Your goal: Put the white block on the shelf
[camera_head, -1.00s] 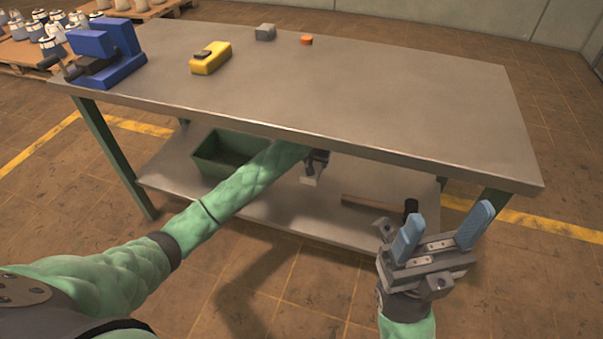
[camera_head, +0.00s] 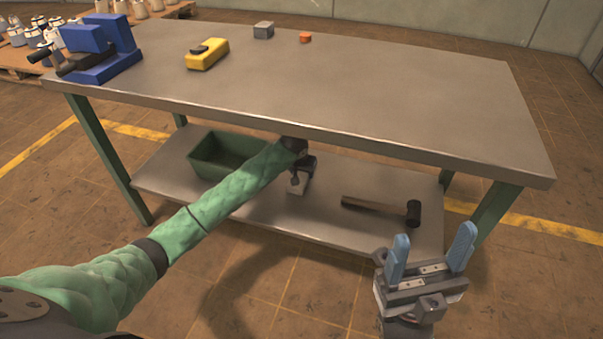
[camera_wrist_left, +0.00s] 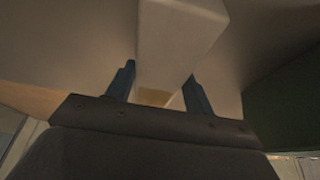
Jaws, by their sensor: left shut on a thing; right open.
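The white block (camera_head: 297,187) is held in my left gripper (camera_head: 299,177), under the table top and at the lower shelf (camera_head: 330,218). In the left wrist view, the white block (camera_wrist_left: 178,40) stands out between the two fingers of my left gripper (camera_wrist_left: 158,90), which are shut on it. I cannot tell whether the block touches the shelf. My right gripper (camera_head: 432,258) is open and empty, in front of the table's right side, with its blue fingers pointing up.
On the shelf, a green bin (camera_head: 216,155) is left of my left gripper and a hammer (camera_head: 385,208) lies to its right. The table top (camera_head: 340,85) holds a blue vise (camera_head: 100,50), a yellow tool (camera_head: 207,54), a grey block (camera_head: 263,30) and an orange piece (camera_head: 305,37).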

